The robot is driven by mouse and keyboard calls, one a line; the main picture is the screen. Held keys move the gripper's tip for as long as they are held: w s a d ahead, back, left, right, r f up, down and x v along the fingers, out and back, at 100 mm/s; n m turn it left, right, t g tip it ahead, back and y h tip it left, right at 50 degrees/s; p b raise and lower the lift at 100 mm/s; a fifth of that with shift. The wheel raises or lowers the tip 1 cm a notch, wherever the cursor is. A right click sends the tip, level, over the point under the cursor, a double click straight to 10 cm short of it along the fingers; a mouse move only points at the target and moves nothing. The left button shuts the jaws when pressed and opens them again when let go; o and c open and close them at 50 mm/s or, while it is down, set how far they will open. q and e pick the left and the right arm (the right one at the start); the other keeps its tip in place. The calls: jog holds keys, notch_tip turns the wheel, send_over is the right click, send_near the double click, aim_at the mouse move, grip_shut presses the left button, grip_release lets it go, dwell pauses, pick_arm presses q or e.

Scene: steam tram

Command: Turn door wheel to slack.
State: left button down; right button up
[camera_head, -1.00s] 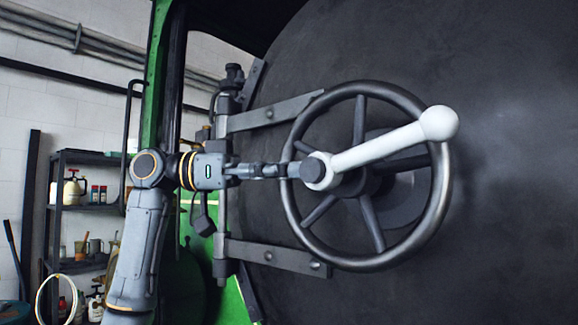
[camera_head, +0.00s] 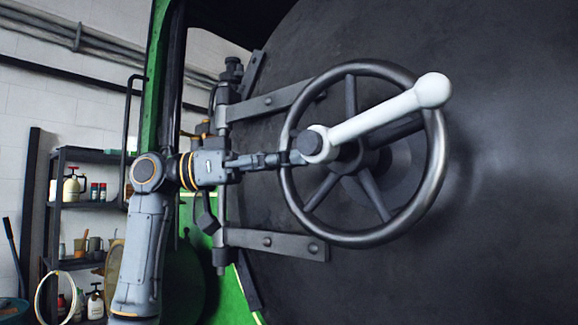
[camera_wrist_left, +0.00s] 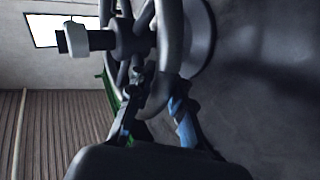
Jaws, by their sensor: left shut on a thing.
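The door wheel (camera_head: 433,185) is a dark metal ring with several spokes, on the large dark round door (camera_head: 510,190). A white handle (camera_head: 375,120) with a ball end crosses in front of its hub and points up to the right. My left gripper (camera_head: 290,158) reaches in from the left and is shut on the left side of the wheel's rim, near the handle's lower end. In the left wrist view, the wheel (camera_wrist_left: 172,40) runs down between my gripper's fingers (camera_wrist_left: 160,100). The exact contact is partly hidden. My right gripper is not in view.
Two hinge straps (camera_head: 270,241) and a hinge post lie left of the wheel, close to my left arm. A green frame (camera_head: 155,75) stands behind the arm. A shelf with bottles (camera_head: 72,187) is at far left. Right of the wheel, the door is bare.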

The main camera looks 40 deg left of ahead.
aim_at(309, 210)
pick_arm(q)
jog(key=f+n+t+h+b, duration=0.1)
jog(key=f+n+t+b, duration=0.1)
jog(key=b, duration=0.2)
jog(key=d+f+n+t+h+b, duration=0.1)
jog(key=f+n+t+b, duration=0.1)
jog(key=b, duration=0.3)
jog(key=d+f+n+t+h+b, duration=0.1)
jog(key=f+n+t+b, duration=0.1)
jog(key=f+b, duration=0.1)
jog(key=shift+s+d+n+b, duration=0.25)
jog(key=shift+n+b, duration=0.15)
jog(key=shift+b, duration=0.45)
jog(key=shift+d+f+n+t+b, duration=0.15)
jog(key=shift+d+n+t+b, duration=0.05)
jog(key=shift+n+t+b, duration=0.35)
jog(key=shift+d+f+n+t+b, duration=0.2)
jog(key=shift+n+t+b, duration=0.2)
jog(key=shift+n+t, duration=0.25)
jog(key=shift+d+y, duration=0.15)
jog(key=shift+y, duration=0.15)
